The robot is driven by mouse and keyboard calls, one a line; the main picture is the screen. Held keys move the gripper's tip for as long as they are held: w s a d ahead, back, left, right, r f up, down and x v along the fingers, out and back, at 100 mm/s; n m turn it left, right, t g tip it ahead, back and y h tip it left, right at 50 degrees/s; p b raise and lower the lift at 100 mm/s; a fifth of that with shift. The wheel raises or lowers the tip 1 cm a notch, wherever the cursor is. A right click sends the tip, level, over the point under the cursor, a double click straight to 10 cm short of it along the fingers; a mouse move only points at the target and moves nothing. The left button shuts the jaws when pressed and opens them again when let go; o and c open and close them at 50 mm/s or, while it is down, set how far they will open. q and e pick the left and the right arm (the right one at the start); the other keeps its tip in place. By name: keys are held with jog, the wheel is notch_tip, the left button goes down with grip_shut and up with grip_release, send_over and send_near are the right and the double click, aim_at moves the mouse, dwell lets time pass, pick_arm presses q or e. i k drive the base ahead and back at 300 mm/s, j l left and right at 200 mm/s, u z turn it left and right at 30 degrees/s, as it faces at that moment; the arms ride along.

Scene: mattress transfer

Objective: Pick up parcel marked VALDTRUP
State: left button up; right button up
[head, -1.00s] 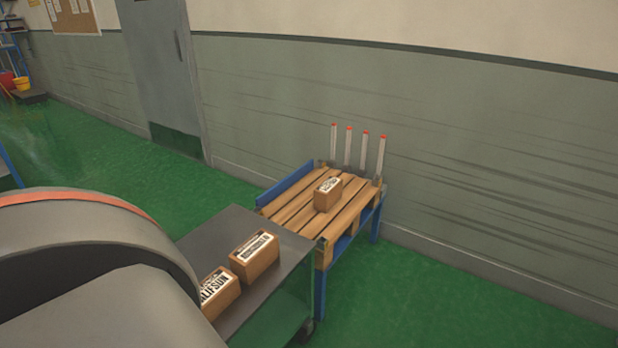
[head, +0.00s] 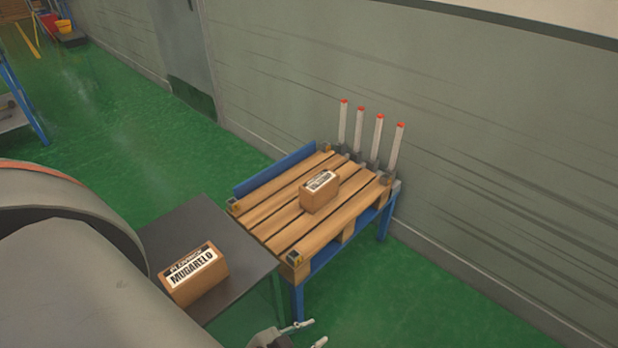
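A small brown parcel (head: 319,204) with a white label lies on the wooden pallet; its label is too small to read, so I cannot tell whether it says VALDTRUP. A larger brown parcel (head: 196,287) on the dark cart is labelled MUGARELO. No VALDTRUP label is legible. My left gripper (head: 309,334) shows at the bottom edge, partly cut off. Its two fingertips are apart with nothing visible between them. It is nearer to me than the pallet, to the right of the cart parcel. My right gripper is out of view.
The wooden pallet (head: 268,208) rests on a blue stand, with several red-tipped posts (head: 361,128) at its back. The dark cart top (head: 184,224) adjoins its near left corner. A wall stands behind. Green floor is clear on the right.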

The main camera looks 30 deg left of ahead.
aim_at(319, 191)
jog(key=i+l+u, duration=0.2)
jog(key=i+u, duration=0.2)
jog(key=i+l+u, duration=0.25)
jog(key=u, duration=0.2)
jog(key=i+l+u, duration=0.6)
jog(key=l+u, duration=0.2)
jog(key=l, duration=0.15)
jog(key=i+l+u, duration=0.15)
jog(key=l+u, duration=0.15)
jog(key=l, duration=0.25)
jog(key=i+l+u, duration=0.15)
jog(key=l, duration=0.15)
jog(key=i+l, duration=0.2)
jog(key=i, duration=0.25)
